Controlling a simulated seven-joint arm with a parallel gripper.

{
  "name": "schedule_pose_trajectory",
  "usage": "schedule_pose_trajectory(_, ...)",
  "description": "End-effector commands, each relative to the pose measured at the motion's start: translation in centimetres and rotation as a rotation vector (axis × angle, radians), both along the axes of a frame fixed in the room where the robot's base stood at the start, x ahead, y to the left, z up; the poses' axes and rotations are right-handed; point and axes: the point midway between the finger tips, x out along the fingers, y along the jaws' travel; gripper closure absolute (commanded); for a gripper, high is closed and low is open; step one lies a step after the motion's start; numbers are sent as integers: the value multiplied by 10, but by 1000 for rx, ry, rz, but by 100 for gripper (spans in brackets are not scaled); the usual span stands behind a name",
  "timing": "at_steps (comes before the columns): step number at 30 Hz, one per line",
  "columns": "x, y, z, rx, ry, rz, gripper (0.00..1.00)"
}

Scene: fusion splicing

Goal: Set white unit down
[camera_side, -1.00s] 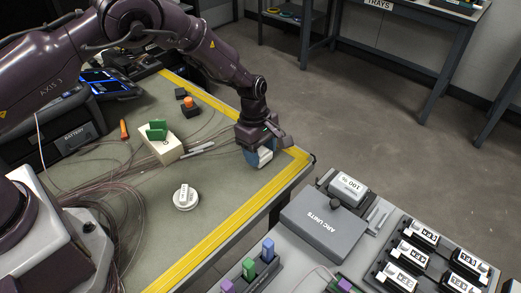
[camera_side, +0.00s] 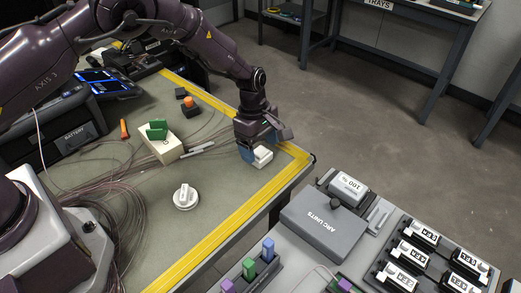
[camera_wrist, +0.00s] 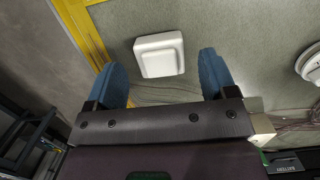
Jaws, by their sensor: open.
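The white unit (camera_side: 262,156) rests on the grey-green mat near the yellow-taped corner of the bench. In the wrist view the white unit (camera_wrist: 159,55) lies flat, ahead of the fingers and between their lines, apart from both. My gripper (camera_side: 256,150) is just above and beside the unit in the side view, partly hiding it. My gripper's two blue fingers (camera_wrist: 163,78) are spread wide in the wrist view, with nothing between them.
A round white dial-like piece (camera_side: 185,197) stands on the mat. A cream block with a green top (camera_side: 160,143), an orange-topped piece (camera_side: 189,104) and loose fibres lie left. A grey ARC UNITS case (camera_side: 324,222) is off the bench's right edge. Mat around the unit is mostly clear.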

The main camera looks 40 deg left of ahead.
Motion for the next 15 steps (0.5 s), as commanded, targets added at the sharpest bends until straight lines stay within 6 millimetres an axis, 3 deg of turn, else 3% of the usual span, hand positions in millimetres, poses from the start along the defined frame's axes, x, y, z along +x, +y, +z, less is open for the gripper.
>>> schedule_pose_trajectory(9, 0, 10, 70, 0, -4, 0, 22)
schedule_pose_trajectory(15, 0, 14, 94, 0, -1, -1, 22)
